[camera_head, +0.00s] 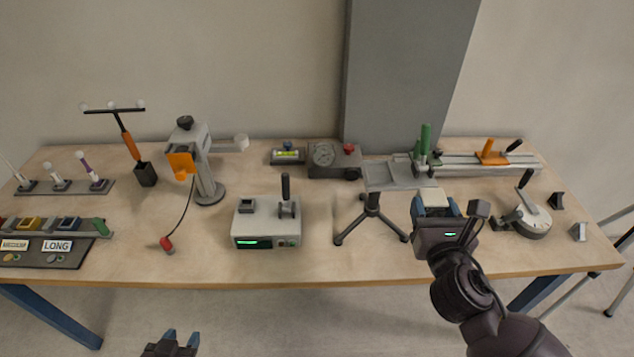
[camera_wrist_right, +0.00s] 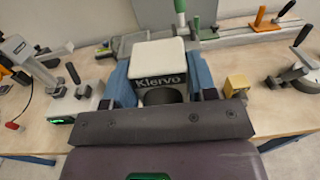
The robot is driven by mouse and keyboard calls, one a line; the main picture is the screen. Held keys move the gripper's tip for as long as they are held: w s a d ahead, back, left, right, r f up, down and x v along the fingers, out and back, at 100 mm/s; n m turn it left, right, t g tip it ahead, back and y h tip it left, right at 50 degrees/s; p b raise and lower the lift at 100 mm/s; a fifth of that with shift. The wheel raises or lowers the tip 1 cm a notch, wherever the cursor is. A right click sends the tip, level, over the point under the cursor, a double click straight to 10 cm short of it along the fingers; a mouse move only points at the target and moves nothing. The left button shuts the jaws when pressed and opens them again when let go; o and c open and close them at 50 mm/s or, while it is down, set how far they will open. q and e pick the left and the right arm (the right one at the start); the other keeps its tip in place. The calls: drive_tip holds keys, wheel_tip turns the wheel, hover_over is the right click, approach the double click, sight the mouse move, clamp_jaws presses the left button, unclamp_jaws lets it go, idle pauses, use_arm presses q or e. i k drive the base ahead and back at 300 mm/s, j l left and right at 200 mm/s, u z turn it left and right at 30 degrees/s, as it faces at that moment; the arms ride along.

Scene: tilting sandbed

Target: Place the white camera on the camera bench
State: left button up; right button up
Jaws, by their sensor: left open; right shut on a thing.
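My right gripper (camera_head: 437,203) is shut on the white camera (camera_wrist_right: 160,52), a pale block with "Klervo" on its dark front and a dark round lens below. The camera sits between the blue fingers, above the right part of the table. In the head view little of the camera (camera_head: 441,208) shows. My left gripper (camera_head: 172,343) is open and empty, low in front of the table.
A round dial tool (camera_head: 530,221) is right of my right gripper. A grey box with a lever (camera_head: 265,222) and a grey stand (camera_head: 207,170) are further left. The table's (camera_head: 330,268) front strip is mostly clear.

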sight(321, 193)
drive_tip(key=j, duration=0.7)
drive_tip(key=k+j, duration=0.1)
drive_tip(key=j, duration=0.55)
drive_tip(key=k+j, duration=0.1)
drive_tip(key=j, duration=0.6)
drive_tip(key=j+z, duration=0.1)
drive_tip(key=j, duration=0.55)
drive_tip(key=i+j, duration=0.1)
drive_tip(key=i, duration=0.35)
